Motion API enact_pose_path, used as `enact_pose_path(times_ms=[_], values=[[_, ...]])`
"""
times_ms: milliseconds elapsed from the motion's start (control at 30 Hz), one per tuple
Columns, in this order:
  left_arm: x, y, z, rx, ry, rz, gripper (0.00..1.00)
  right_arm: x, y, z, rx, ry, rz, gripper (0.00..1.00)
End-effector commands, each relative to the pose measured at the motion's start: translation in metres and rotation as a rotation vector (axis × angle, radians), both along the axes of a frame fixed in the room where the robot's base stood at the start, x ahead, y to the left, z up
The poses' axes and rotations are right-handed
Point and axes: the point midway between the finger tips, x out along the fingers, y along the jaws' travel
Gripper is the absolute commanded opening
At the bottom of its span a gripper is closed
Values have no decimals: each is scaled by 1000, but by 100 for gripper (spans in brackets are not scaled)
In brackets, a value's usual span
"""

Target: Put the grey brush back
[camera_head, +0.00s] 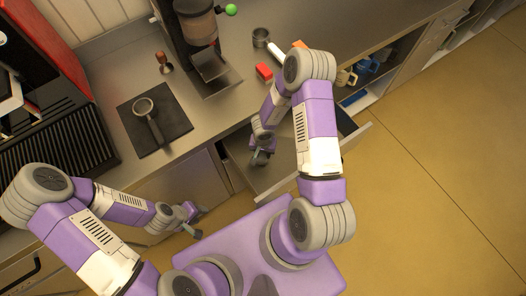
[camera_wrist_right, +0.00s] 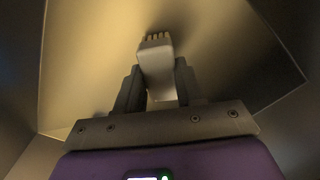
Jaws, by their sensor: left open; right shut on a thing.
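The grey brush (camera_wrist_right: 156,62) is between the fingers of my right gripper (camera_wrist_right: 156,85) in the right wrist view, its bristled end pointing away from the palm. In the head view my right gripper (camera_head: 260,157) is low over the open drawer (camera_head: 287,178), near its left side. The brush cannot be made out clearly there. Whether the brush touches the drawer floor I cannot tell. My left gripper (camera_head: 194,220) is open and empty, in front of the cabinet, left of the drawer.
A dark mat (camera_head: 170,113) with a portafilter (camera_head: 148,115) lies on the counter. A coffee machine (camera_head: 195,40) stands behind. A tamper (camera_head: 163,62), a red block (camera_head: 264,72) and a metal cup (camera_head: 261,37) are on the counter. Mugs (camera_head: 346,77) sit on a shelf at right.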

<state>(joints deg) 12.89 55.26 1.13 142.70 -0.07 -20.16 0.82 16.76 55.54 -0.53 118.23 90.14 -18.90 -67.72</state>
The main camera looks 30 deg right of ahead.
Motion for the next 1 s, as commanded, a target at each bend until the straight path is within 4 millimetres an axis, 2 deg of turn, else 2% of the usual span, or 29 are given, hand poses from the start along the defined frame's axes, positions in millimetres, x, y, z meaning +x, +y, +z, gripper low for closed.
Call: enact_pose_path(times_ms=[867, 900, 1000], values=[[0, 0, -4, 0, 0, 0, 43, 0, 0, -8, -1, -1, -1, 0], [0, 0, -3, 0, 0, 0, 43, 0, 0, -8, -1, -1, -1, 43], [0, 0, -3, 0, 0, 0, 43, 0, 0, -8, -1, -1, -1, 46]])
